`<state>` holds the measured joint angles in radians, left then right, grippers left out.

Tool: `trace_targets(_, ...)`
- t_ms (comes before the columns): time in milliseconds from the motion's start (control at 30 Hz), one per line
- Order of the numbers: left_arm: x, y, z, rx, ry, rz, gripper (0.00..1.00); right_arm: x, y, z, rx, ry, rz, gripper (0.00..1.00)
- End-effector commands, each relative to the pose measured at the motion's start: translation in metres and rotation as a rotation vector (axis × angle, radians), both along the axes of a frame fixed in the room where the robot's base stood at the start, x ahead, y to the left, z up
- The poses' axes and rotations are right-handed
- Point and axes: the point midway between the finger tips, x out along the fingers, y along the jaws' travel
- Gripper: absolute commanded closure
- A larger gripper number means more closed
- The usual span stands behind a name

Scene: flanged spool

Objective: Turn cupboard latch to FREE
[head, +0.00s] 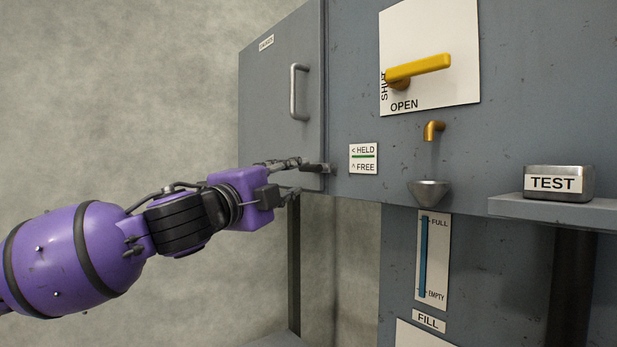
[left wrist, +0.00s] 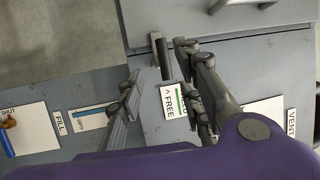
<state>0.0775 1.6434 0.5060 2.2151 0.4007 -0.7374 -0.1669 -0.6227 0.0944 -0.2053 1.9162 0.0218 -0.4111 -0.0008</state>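The cupboard latch (head: 322,168) is a small dark metal bar at the door's right edge in the head view. It lies level, pointing left across the door edge, the direction marked HELD. The HELD/FREE label (head: 363,158) is right of it. My left gripper (head: 296,177) is at the latch, its fingers partly hiding the bar's left end. In the left wrist view the latch (left wrist: 160,52) stands between the two spread fingers of the gripper (left wrist: 160,75), with visible gaps; contact cannot be told. My right gripper is not in view.
The grey cupboard door (head: 270,105) looks closed and has a bar handle (head: 299,92). To the right are a yellow lever (head: 420,69), a spout (head: 433,130) above a funnel (head: 429,190), and a TEST block (head: 557,183) on a shelf. Open space lies below the cupboard.

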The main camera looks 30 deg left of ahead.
Motion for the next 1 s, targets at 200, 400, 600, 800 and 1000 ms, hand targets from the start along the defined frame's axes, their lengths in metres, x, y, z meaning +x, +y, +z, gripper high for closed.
trace_targets(200,0.007,-0.007,0.011,0.017,-0.009,-0.003,0.67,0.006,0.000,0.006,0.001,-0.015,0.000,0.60)
trace_targets(400,0.023,-0.004,0.017,0.022,-0.012,0.001,0.67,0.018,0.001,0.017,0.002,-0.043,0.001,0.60)
trace_targets(600,0.055,-0.004,0.009,0.018,0.003,0.001,0.67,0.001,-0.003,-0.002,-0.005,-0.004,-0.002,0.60)
trace_targets(800,0.075,-0.003,0.014,0.014,0.000,0.000,0.67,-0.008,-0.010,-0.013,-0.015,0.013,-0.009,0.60)
trace_targets(1000,0.076,-0.003,0.021,0.012,-0.007,-0.001,0.67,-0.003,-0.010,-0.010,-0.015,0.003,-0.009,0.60)
